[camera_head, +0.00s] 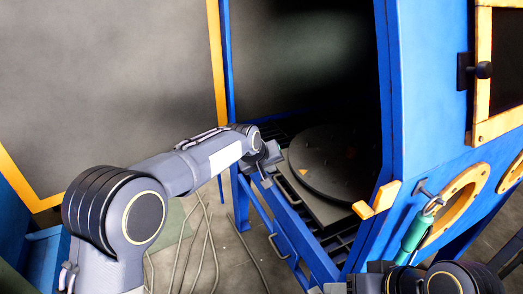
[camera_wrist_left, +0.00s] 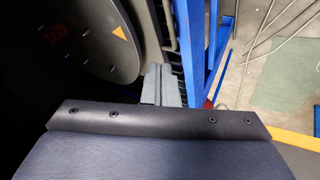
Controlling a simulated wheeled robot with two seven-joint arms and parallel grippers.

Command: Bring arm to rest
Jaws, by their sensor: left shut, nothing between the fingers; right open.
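My left arm reaches in from the left in the head view. Its gripper (camera_head: 266,162) is shut and empty at the open doorway of the blue blasting cabinet (camera_head: 398,110). It is beside the cabinet's round dark turntable (camera_head: 338,160). In the left wrist view, the shut grey fingers (camera_wrist_left: 161,86) show between the turntable (camera_wrist_left: 105,40) and a blue frame rail (camera_wrist_left: 212,45). My right arm shows at the bottom right of the head view. Its gripper (camera_head: 333,288) is open and largely cut off by the bottom edge.
A teal-handled tool (camera_head: 412,236) is by the cabinet's front, close to my right arm. A yellow latch block (camera_head: 377,200) juts from the door frame. The large open door (camera_head: 110,80) stands behind my left arm. Thin hoses (camera_head: 207,240) lie on the floor.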

